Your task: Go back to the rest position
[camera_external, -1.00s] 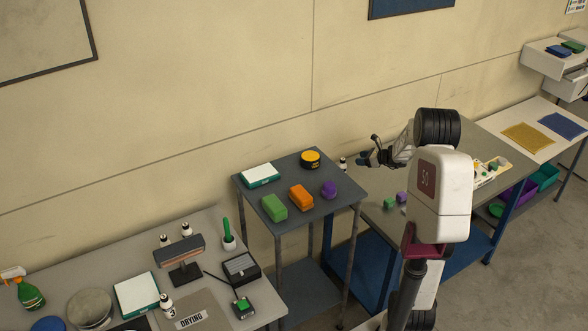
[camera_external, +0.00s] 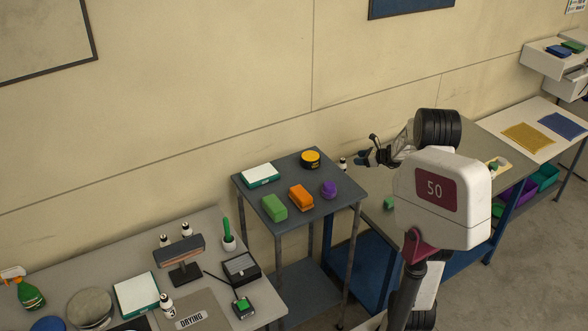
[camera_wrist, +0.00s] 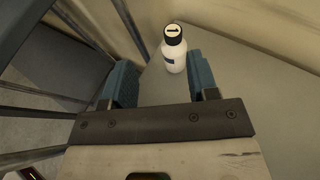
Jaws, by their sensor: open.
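My gripper (camera_external: 364,158) is at the back of the grey-topped table (camera_external: 376,207), near the wall, just right of the small side table. In the wrist view my gripper (camera_wrist: 160,88) is open, with its two blue fingers apart. A white bottle with a black cap marked 1 (camera_wrist: 174,50) stands upright just beyond the space between the fingertips. The same bottle shows small in the external view (camera_external: 343,164), left of my gripper. I cannot tell whether a finger touches it. My arm hides part of the grey table.
The dark side table (camera_external: 310,225) holds a green block (camera_external: 274,207), an orange block (camera_external: 301,198), a purple piece (camera_external: 329,189), a yellow-black tin (camera_external: 310,159) and a white-green box (camera_external: 260,174). The wall (camera_external: 240,80) is close behind.

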